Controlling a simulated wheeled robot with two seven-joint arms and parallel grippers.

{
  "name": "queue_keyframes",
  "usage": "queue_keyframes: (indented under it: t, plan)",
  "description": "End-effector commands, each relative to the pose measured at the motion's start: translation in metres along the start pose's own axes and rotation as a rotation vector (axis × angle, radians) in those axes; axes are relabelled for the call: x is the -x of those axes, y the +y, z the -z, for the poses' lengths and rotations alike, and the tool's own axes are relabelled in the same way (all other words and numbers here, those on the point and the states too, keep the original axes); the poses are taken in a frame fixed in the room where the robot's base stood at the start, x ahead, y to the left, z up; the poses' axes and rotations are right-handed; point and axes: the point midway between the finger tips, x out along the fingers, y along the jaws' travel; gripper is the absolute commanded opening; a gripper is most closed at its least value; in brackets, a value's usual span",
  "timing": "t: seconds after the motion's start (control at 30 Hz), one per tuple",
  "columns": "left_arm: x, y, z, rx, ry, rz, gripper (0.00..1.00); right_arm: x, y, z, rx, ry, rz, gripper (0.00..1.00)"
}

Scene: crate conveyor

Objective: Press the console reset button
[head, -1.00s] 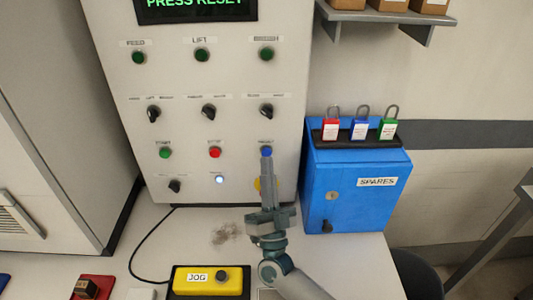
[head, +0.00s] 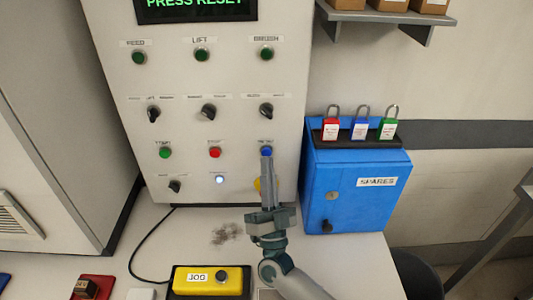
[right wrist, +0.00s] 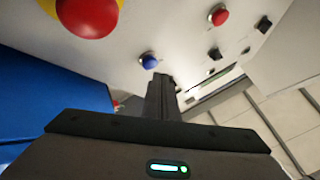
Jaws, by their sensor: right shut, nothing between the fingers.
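The console (head: 235,90) is a pale upright panel with a dark screen (head: 196,8) reading "PRESS RESET" in green. A blue button (head: 266,152) sits on its right side, under a small label I cannot read clearly. In the head view my right gripper (head: 267,160) is shut and empty, its fingertips pointing up just below the blue button and overlapping its lower edge. In the right wrist view the blue button (right wrist: 149,61) shows just beyond the fingertips, with a small gap visible. Contact cannot be confirmed. My left gripper is not in view.
Green and red (head: 215,152) buttons and black knobs share the panel. A large red mushroom button (right wrist: 88,14) on yellow is close by, mostly hidden by my gripper in the head view. A blue spares box (head: 350,200) stands right; a yellow jog box (head: 208,284) lies in front.

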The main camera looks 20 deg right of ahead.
Motion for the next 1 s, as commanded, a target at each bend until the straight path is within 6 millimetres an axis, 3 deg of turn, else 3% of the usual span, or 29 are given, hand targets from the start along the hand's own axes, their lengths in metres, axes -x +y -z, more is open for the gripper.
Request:
queue_keyframes:
  t: [1.0]
  plan:
    - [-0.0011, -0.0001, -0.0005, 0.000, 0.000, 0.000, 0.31, -0.0074, 0.0051, -0.0054, 0.000, 0.000, 0.000, 0.00]
